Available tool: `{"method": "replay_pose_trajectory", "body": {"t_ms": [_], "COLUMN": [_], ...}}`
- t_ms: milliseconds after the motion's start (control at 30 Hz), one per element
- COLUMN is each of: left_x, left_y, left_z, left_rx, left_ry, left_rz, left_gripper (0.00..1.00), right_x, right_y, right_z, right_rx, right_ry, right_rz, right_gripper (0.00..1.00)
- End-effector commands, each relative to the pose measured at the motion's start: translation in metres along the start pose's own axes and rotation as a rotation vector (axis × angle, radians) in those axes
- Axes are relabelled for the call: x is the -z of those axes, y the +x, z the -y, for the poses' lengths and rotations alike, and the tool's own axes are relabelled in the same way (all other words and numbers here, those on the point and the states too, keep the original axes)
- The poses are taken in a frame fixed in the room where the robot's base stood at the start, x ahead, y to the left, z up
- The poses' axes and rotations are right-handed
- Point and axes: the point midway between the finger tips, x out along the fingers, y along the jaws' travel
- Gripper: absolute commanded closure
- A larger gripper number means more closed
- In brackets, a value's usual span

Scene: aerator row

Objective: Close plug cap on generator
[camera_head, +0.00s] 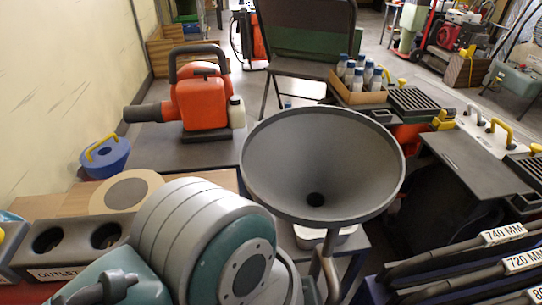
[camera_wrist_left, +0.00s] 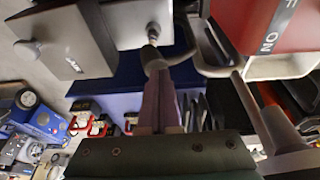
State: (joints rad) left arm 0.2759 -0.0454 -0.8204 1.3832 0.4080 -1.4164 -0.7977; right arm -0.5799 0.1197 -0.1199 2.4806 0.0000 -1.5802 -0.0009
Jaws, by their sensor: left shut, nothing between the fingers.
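My left gripper (camera_wrist_left: 160,78) shows in the left wrist view, its two dark fingers together and empty. Their tips point up the picture, close to a grey metal rod end and a bent grey bar (camera_wrist_left: 222,70). A grey box (camera_wrist_left: 64,42) with a small round knob is at upper left. I cannot tell which of these belongs to the generator, and I cannot make out a plug cap. In the head view neither gripper shows; my arm fills the bottom left.
A large grey funnel (camera_head: 322,165) stands in the centre of the head view. An orange machine (camera_head: 203,100) sits on a dark table behind it. A carton of bottles (camera_head: 360,92) and a dark flat panel (camera_head: 478,160) are to the right. Labelled black hoses (camera_head: 470,265) fill the lower right.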

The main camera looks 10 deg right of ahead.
Motion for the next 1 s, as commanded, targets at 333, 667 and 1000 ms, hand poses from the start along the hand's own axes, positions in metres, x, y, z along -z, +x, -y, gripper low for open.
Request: {"method": "replay_pose_trajectory", "body": {"t_ms": [333, 667, 1000], "left_x": [-0.004, -0.005, -0.003], "left_y": [0.013, 0.019, -0.019], "left_z": [-0.021, -0.022, -0.028], "left_rx": [0.189, 0.189, 0.189], "left_ry": [0.064, 0.062, 0.063], "left_rz": [0.006, 0.004, 0.004], "left_gripper": [1.00, 1.00, 1.00], "right_x": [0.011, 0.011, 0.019], "right_y": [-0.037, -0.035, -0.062], "right_z": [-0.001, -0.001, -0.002], "right_rx": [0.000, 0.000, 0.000], "right_ry": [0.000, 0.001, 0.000], "right_rz": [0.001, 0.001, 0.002], "right_gripper": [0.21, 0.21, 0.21]}}
